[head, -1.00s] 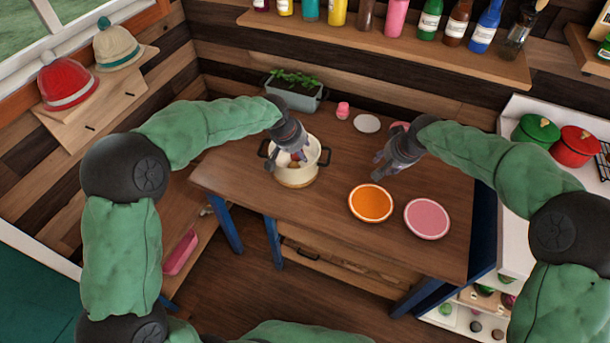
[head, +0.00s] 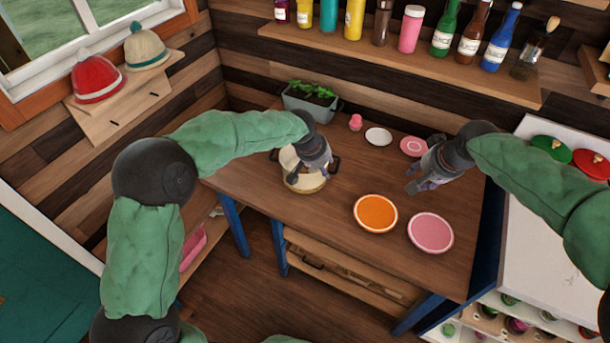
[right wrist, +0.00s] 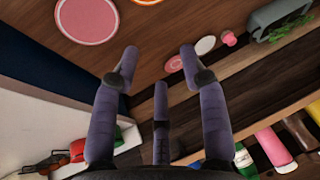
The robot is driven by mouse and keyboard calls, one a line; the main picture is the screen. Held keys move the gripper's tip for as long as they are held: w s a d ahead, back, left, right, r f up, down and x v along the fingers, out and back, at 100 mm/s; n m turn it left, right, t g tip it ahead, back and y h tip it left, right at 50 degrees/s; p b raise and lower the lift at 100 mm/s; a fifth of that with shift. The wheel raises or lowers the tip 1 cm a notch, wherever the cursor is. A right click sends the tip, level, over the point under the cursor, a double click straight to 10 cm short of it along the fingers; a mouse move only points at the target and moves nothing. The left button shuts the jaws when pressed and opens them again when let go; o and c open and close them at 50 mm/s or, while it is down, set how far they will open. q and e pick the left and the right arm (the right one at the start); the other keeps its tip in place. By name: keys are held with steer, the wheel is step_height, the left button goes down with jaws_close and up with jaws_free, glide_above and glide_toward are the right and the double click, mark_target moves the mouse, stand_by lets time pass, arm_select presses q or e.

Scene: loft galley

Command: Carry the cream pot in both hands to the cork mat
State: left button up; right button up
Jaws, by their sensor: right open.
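The cream pot (head: 303,187) stands upright on the wooden table in the head view, with dark handles on its left and right sides. My left gripper (head: 306,177) is over the pot's opening and hides much of its inside. I cannot tell whether its fingers touch the pot or are apart. My right gripper (head: 414,184) is open and empty above the table, well to the right of the pot. In the right wrist view its spread fingers (right wrist: 158,65) have nothing between them. I cannot make out a cork mat in these frames.
An orange plate (head: 376,213) and a pink plate (head: 430,232) lie at the front right. A white disc (head: 378,137), a pink disc (head: 413,146) and a small pink item (head: 355,122) lie behind. A planter (head: 311,104) stands behind the pot. The table's middle is clear.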

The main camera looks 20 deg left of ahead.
steer(key=v, duration=0.3)
steer(key=shift+a+r, duration=0.1)
steer(key=shift+r, duration=0.05)
stand_by(0.5)
